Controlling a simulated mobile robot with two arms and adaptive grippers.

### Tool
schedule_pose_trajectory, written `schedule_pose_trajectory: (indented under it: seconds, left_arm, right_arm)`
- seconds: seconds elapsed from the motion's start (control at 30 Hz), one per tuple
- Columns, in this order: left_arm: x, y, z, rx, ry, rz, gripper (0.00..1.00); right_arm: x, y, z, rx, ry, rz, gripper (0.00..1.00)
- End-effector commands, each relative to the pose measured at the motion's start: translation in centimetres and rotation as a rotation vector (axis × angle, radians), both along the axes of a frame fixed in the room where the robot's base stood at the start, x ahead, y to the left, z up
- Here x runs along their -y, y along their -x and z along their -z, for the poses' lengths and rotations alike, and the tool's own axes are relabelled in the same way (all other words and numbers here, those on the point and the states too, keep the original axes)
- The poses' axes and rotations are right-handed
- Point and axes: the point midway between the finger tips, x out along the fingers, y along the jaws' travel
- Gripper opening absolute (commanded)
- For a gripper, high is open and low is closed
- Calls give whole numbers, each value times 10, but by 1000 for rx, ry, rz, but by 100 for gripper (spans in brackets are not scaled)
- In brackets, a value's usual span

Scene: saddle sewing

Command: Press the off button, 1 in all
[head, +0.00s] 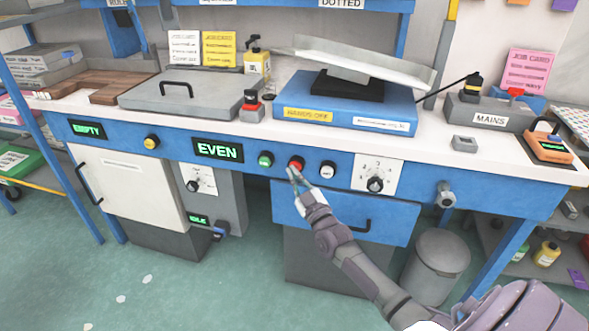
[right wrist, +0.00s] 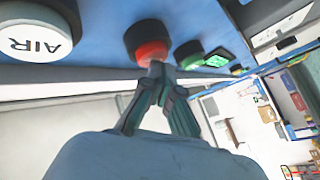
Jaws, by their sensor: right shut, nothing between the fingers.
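The red off button (head: 297,163) sits on the blue front panel of the workbench, between a green button (head: 265,159) and a white button (head: 328,169). In the right wrist view the red button (right wrist: 151,50) has a dark collar. My right gripper (head: 294,174) is shut and empty. Its fingertips (right wrist: 157,68) are at the lower edge of the red button; whether they touch it or stop just short I cannot tell. My left gripper is not in view.
The white button reads AIR (right wrist: 35,42) in the right wrist view. A green display (head: 218,151) reads EVEN. A dial (head: 375,184) is to the right. A drawer with a handle (head: 350,226) lies below the buttons. A grey bin (head: 436,262) stands on the floor.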

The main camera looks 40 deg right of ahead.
Motion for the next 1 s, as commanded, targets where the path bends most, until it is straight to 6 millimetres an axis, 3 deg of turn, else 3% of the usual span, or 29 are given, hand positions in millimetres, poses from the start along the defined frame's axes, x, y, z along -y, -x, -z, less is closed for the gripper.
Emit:
schedule_pose_trajectory:
  seconds: [1.0]
  left_arm:
    - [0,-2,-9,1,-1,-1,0]
  right_arm:
    - [6,-4,0,-1,1,1,0]
